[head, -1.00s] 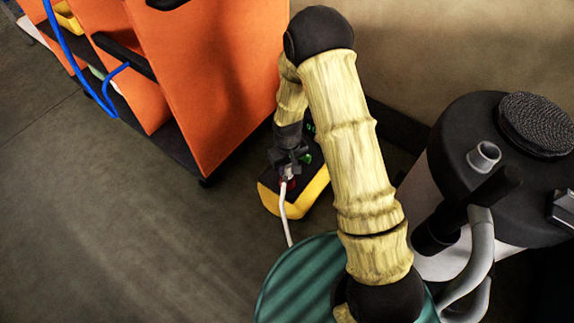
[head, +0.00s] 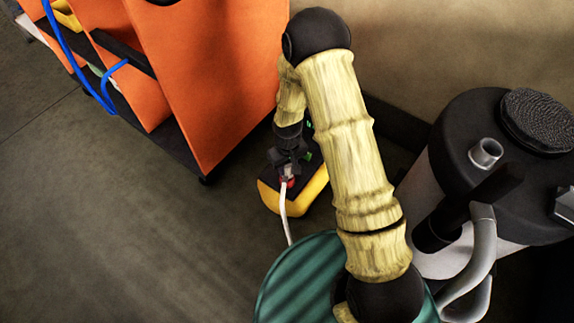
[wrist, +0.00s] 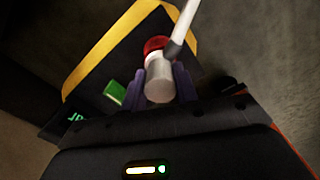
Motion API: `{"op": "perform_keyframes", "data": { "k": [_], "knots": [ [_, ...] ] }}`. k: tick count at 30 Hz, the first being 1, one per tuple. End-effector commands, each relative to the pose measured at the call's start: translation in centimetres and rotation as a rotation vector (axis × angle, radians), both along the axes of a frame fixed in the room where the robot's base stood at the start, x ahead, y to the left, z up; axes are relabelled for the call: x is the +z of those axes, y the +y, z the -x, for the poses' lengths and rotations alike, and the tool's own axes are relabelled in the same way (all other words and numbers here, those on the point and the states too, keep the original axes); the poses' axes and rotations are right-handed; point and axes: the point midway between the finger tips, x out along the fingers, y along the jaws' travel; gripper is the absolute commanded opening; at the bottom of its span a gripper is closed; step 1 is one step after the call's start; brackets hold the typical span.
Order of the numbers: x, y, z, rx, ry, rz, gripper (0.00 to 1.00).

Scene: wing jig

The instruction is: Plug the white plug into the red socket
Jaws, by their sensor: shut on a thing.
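The white plug (wrist: 160,84) is a pale cylinder between the two fingers of my gripper (wrist: 159,88), which is shut on it. A white cable (wrist: 183,28) leads away from the plug; it also hangs toward the floor in the head view (head: 283,212). The red socket (wrist: 155,43) shows right beside the plug, partly covered by plug and cable, on a black and yellow box (wrist: 93,62). In the head view my gripper (head: 286,168) is low over this box (head: 268,197). I cannot tell how far the plug is in the socket.
A green socket (wrist: 115,92) is on the same box. An orange rack (head: 215,80) with a blue hose (head: 75,60) stands to the left. A drum-shaped vacuum (head: 470,150) stands at right, and a teal round surface (head: 300,275) is in front. Floor at left is clear.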

Motion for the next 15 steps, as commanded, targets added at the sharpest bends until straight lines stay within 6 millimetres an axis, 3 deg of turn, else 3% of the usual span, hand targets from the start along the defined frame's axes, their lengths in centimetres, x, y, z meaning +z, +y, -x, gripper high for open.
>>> {"op": "perform_keyframes", "data": {
  "k": [7,8,9,11,15],
  "knots": [
    [-0.13,0.01,-0.02,0.0,0.0,0.0,0.08],
    [-0.13,0.01,-0.02,0.0,0.0,0.0,0.36],
    [-0.13,0.0,-0.01,0.0,0.0,0.0,0.43],
    [-0.13,0.0,-0.01,0.0,0.0,0.0,0.55],
    [-0.13,0.0,-0.01,0.0,0.0,0.0,0.55]
  ]
}}
